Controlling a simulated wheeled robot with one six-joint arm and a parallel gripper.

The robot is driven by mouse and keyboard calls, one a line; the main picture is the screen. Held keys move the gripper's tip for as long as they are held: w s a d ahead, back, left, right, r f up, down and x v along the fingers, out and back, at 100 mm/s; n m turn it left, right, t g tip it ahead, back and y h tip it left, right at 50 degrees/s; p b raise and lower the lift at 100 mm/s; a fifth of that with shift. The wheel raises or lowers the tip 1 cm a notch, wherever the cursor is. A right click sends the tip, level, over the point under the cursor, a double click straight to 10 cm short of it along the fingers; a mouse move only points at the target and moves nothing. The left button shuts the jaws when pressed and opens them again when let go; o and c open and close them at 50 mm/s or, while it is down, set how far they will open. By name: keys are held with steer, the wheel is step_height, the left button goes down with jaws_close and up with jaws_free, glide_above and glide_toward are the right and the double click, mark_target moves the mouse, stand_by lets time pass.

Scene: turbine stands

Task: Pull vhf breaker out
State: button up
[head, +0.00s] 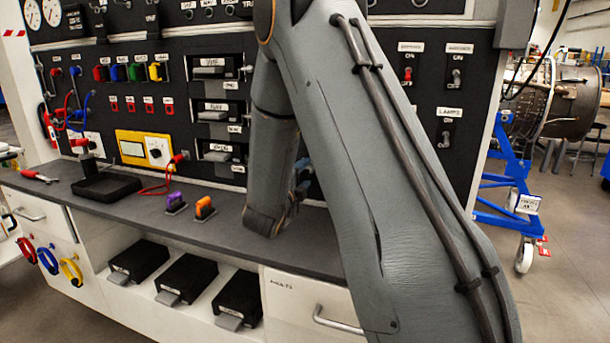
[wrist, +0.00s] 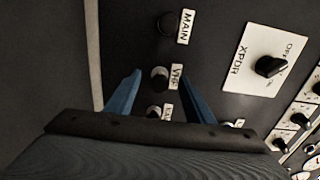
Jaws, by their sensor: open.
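In the wrist view the VHF breaker (wrist: 160,77) is a small round knob on the black panel, with a white VHF label (wrist: 176,77) at its right. My gripper (wrist: 160,71) is open, with one blue finger on each side of the knob. Gaps show between the fingers and the knob. I cannot tell how far the fingertips are from the panel. In the head view my arm hides the breaker and most of my gripper.
In the wrist view the MAIN breaker (wrist: 168,23) is above, and another breaker (wrist: 154,112) is close below, partly hidden by my gripper. The XPDR switch (wrist: 270,66) is at the right. In the head view a grey countertop (head: 120,205) runs below the panel.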

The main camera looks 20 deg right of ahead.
steer(key=shift+a, duration=0.1)
steer(key=v, duration=0.7)
steer(key=shift+p, duration=0.35)
stand_by(0.6)
steer(key=s+a+f+n+g+y+p, duration=0.1)
steer(key=s+a+n+y+p, duration=0.1)
steer(key=s+a+n+y, duration=0.1)
steer(key=s+a+n+g+y+p, duration=0.2)
steer(key=s+a+n+y, duration=0.1)
steer(key=a+n+y, duration=0.2)
steer(key=s+a+f+n+g+y+p, duration=0.1)
steer(key=s+a+n+y, duration=0.2)
steer(key=n, duration=0.5)
steer(key=shift+a+f+y+p, duration=0.3)
steer(key=shift+a+y+p, duration=0.1)
steer(key=shift+a+y, duration=0.15)
steer(key=s+r+n+g+p, duration=0.2)
steer(key=s+n+g, duration=0.6)
steer(key=s, duration=1.6)
steer(key=n+p, duration=0.1)
steer(key=n, duration=0.2)
steer(key=shift+d+g+y+p, duration=0.15)
steer(key=shift+g+y+p, duration=0.2)
steer(key=shift+g, duration=0.05)
